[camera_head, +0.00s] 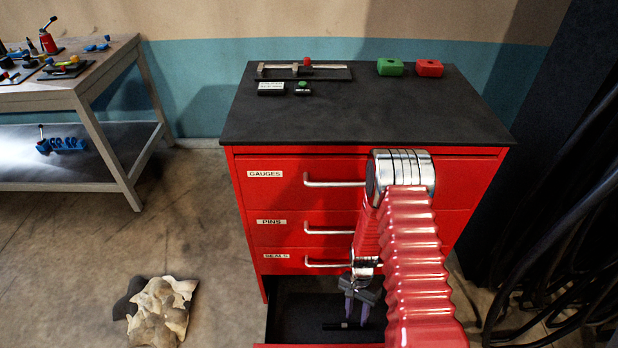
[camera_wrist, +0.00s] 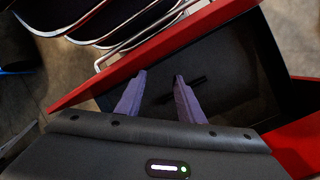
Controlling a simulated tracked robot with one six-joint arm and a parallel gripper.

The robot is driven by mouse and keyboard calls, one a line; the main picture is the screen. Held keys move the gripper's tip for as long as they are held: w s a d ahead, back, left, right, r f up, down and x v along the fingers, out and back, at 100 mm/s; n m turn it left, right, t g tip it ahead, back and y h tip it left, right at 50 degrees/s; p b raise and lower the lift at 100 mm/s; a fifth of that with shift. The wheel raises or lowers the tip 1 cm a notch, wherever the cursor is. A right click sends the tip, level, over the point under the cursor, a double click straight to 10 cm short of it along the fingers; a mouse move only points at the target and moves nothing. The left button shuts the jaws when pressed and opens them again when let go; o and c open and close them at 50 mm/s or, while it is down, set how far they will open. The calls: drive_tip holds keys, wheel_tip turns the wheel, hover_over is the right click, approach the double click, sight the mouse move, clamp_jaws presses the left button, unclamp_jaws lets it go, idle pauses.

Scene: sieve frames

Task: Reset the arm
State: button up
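My arm (camera_head: 415,265) is red and ribbed and reaches down in front of the red cabinet (camera_head: 465,195). My gripper (camera_head: 356,318) points down over the open bottom drawer (camera_head: 295,305). Its two purple fingers also show in the wrist view (camera_wrist: 160,77), apart with nothing between them, so it is open and empty. A thin black rod-like item (camera_head: 345,326) lies on the drawer floor below the fingers; it shows faintly in the wrist view (camera_wrist: 188,89). The exact gap between fingertips and drawer floor cannot be told.
The drawers labelled GAUGES (camera_head: 280,192), PINS (camera_head: 290,235) and SEALS (camera_head: 285,260) are shut. A workbench (camera_head: 85,90) stands left, a crumpled cloth (camera_head: 162,310) on the floor, cables (camera_head: 560,235) right.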

wheel_tip(320, 180, up, 30)
drive_tip(key=f+n+t, duration=0.1)
drive_tip(key=n+t, duration=0.1)
drive_tip(key=n, duration=0.4)
drive_tip(key=s+r+n+t, duration=0.1)
drive_tip(key=s+r+t, duration=0.2)
drive_tip(key=r, duration=1.1)
drive_tip(key=s+r+t, duration=0.4)
drive_tip(key=s+r, duration=0.4)
drive_tip(key=r, duration=0.7)
drive_tip(key=shift+n, duration=0.4)
drive_tip(key=shift+s, duration=0.15)
